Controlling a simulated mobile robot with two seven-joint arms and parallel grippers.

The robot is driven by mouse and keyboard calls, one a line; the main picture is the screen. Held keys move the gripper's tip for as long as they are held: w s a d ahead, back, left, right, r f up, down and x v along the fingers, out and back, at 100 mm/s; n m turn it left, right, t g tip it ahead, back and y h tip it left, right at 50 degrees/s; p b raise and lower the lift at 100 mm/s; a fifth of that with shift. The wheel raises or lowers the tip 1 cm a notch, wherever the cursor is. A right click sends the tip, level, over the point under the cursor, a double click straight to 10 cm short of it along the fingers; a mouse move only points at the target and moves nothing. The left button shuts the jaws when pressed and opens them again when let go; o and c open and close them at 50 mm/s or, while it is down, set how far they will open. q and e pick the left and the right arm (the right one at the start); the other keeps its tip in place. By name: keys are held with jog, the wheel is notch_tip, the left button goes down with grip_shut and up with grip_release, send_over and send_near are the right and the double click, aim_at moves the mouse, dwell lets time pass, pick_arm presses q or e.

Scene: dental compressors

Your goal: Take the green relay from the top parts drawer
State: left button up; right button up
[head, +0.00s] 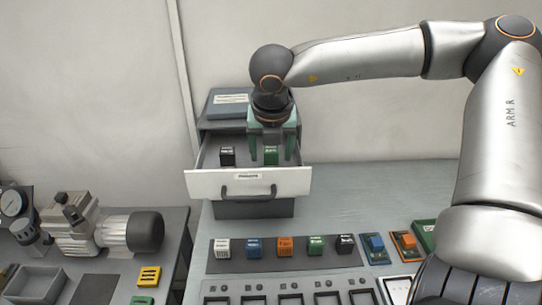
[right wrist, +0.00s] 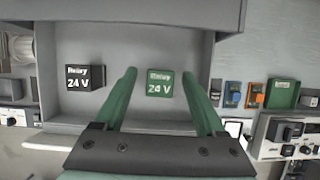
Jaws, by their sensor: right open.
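The top parts drawer (head: 207,183) is pulled open, with its white front and dark handle toward me. Inside it are a green relay (head: 271,155) on the right and a black relay (head: 227,156) on the left. My right gripper (head: 271,160) points down into the drawer, its fingers open on either side of the green relay. In the right wrist view, the green relay (right wrist: 160,84) reads "24 V" and shows between the two green fingers, with gaps on both sides. The black relay (right wrist: 84,78) is left of the fingers. My left gripper is not in view.
A row of white, blue, orange, green and black relays lies on a dark mat (head: 216,264) in front of the drawer cabinet. A compressor (head: 100,228) stands on the left bench. Grey bench surface right of the drawer is clear.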

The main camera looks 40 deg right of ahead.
jog(key=shift+c, duration=0.3)
grip_shut()
jog(key=shift+r, duration=0.15)
dwell(0.3)
